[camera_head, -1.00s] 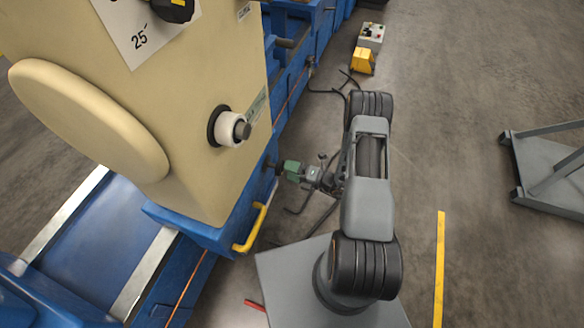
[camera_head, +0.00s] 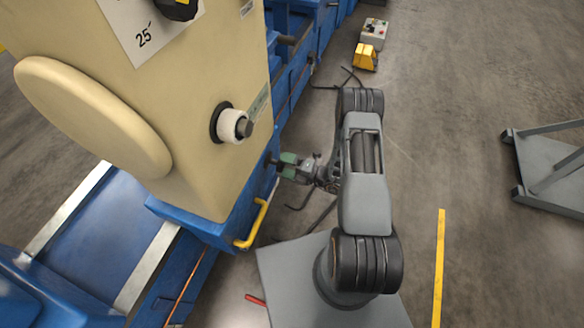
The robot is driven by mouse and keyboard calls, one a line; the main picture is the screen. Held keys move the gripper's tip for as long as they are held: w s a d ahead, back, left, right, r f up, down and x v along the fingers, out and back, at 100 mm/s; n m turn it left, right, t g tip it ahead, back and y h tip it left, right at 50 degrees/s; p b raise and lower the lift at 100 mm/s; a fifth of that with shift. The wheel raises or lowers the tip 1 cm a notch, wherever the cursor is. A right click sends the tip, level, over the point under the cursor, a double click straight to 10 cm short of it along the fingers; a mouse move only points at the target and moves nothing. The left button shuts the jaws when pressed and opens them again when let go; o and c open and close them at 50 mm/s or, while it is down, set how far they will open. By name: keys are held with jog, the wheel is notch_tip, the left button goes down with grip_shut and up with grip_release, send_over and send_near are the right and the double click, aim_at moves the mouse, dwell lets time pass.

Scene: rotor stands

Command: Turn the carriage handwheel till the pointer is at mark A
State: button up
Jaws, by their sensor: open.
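My gripper (camera_head: 287,166) has green fingers and points left at the side of the blue machine (camera_head: 228,228). The fingers are open, at or very close to a small dark knob-like part (camera_head: 273,161) on the blue side. I cannot tell whether they touch it or whether it is the carriage handwheel. A white knob with a dark end (camera_head: 234,126) sticks out of the cream housing (camera_head: 190,110) above. I cannot make out the pointer or mark A.
A yellow handle (camera_head: 257,224) curves out of the blue side below my gripper. A yellow box (camera_head: 366,57) and a grey control box (camera_head: 374,33) stand on the floor at the back. A grey frame (camera_head: 550,165) stands at the right.

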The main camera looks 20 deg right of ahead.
jog(key=shift+w+a, duration=0.35)
jog(key=shift+a, duration=0.15)
jog(key=shift+c, duration=0.3)
jog(key=c, duration=1.1)
jog(key=shift+s, duration=0.1)
